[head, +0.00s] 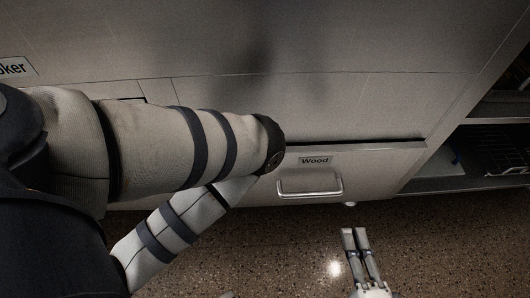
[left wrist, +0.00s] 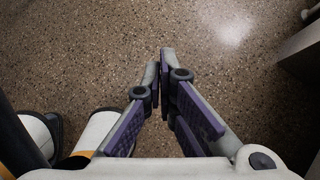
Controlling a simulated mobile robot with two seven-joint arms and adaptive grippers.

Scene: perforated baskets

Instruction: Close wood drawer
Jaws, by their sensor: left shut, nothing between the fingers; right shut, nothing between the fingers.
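The wood drawer (head: 375,180) is a metal front with a "Wood" label (head: 314,160) and a bar handle (head: 310,183). A dark gap runs along its top edge, so it stands slightly out from the cabinet. My left arm covers its left part. My right gripper (head: 354,232) is shut and empty over the floor, in front of and below the handle, apart from the drawer. My left gripper (left wrist: 161,62) shows in the left wrist view, shut and empty above the speckled floor; the head view does not show it.
The metal cabinet (head: 350,100) spans the back, with a partly hidden sign (head: 14,68) ending in "ker" at left. Dark open shelves (head: 470,160) with a wire rack stand at right. The speckled floor (head: 440,250) is clear at lower right.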

